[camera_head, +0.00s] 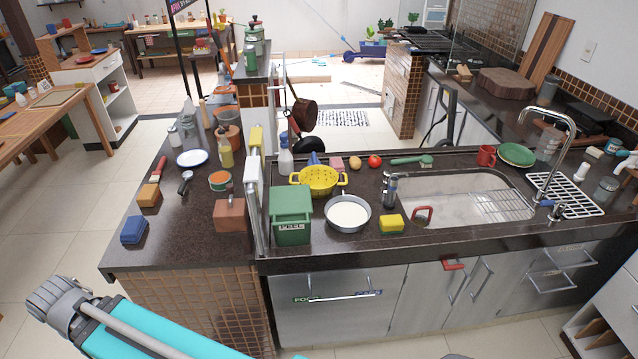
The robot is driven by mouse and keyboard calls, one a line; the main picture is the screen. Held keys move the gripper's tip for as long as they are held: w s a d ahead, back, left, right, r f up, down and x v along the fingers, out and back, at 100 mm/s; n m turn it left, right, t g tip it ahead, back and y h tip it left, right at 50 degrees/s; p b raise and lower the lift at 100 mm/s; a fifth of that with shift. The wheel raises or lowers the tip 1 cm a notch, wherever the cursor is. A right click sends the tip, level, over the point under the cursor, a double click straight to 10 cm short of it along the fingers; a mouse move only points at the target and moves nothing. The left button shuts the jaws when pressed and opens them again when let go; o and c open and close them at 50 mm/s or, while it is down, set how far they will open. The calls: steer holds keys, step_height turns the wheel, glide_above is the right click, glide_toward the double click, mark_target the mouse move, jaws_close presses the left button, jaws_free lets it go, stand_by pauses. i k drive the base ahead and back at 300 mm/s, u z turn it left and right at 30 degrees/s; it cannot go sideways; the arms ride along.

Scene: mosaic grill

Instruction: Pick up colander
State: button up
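The yellow colander (318,182) stands upright on the dark countertop, left of the sink. It has a handle on each side and small holes in its wall. Its open top faces up. A white-filled metal pan (348,213) is close in front of it, and a green bin (290,216) is at its front left. Part of my turquoise arm shows at the bottom left, well away from the colander. My gripper does not show.
A white bottle (285,162) and a metal post are left of the colander. A potato (355,162) and a tomato (375,161) lie behind it. A yellow sponge (391,224) and the sink (460,200) are to the right. The floor at left is clear.

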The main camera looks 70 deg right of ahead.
mark_target(322, 181)
steer(key=z, duration=0.1)
steer(key=k, duration=1.6)
steer(key=z, duration=1.45)
steer(key=i, duration=0.9)
steer(key=z, duration=0.05)
